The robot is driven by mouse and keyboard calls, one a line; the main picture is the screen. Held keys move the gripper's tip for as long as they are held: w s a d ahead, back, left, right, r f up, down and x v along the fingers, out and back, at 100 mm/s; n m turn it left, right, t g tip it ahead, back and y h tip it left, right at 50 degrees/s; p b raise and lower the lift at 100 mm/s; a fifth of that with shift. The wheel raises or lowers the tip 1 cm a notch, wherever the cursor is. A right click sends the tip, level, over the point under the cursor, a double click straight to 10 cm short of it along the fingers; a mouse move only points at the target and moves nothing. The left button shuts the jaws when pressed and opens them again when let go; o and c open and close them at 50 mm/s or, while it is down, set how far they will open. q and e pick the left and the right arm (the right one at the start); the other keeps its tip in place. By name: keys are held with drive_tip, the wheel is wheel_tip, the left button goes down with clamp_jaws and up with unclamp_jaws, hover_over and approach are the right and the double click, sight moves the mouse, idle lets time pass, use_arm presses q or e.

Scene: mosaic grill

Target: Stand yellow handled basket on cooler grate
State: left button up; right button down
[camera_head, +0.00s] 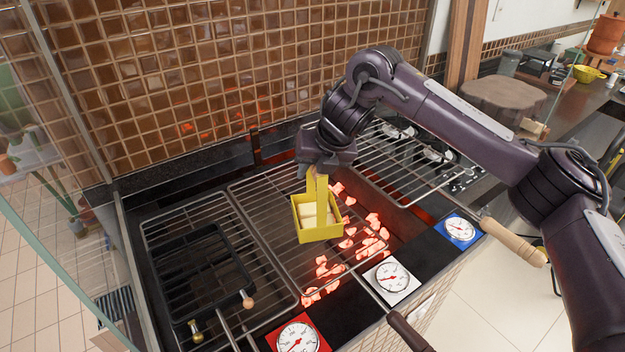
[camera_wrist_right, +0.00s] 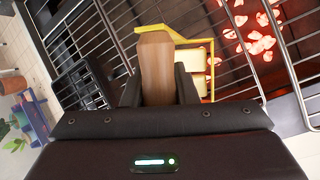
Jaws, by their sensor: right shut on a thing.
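The yellow handled basket (camera_head: 303,226) holds pale blocks and hangs upright over the middle grate (camera_head: 262,222). My right gripper (camera_head: 318,172) is shut on the top of its tall handle. In the right wrist view the handle (camera_wrist_right: 157,68) is between the two dark fingers (camera_wrist_right: 158,92), and the basket's yellow rim (camera_wrist_right: 211,62) shows behind it. I cannot tell whether the basket's base touches the bars. The left grate (camera_head: 205,213) has a dark rack (camera_head: 205,270) on it. The right grate (camera_head: 415,165) has a wooden handle. My left gripper is not in view.
Glowing coals (camera_head: 372,243) lie under the middle grate's right part. Red (camera_head: 298,338), white (camera_head: 392,279) and blue (camera_head: 461,230) framed dials line the front. A tiled wall (camera_head: 230,70) stands behind, and a glass panel (camera_head: 60,190) is at the left.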

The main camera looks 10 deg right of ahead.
sight(312, 206)
wheel_tip(312, 206, down, 2)
drive_tip(key=shift+f+p, duration=0.1)
drive_tip(key=shift+p, duration=0.25)
drive_tip(key=shift+w+f, duration=0.1)
drive_tip(key=shift+f, duration=0.3)
drive_tip(key=c, duration=1.1)
unclamp_jaws()
drive_tip(key=shift+c, duration=0.2)
drive_tip(key=shift+r, duration=0.1)
drive_tip(key=shift+s+d+r+b, duration=0.1)
drive_tip(key=shift+s+r+b, duration=0.15)
drive_tip(key=shift+r+b, duration=0.05)
drive_tip(key=v, duration=1.1)
drive_tip(key=shift+b, duration=0.3)
drive_tip(key=shift+s, duration=0.1)
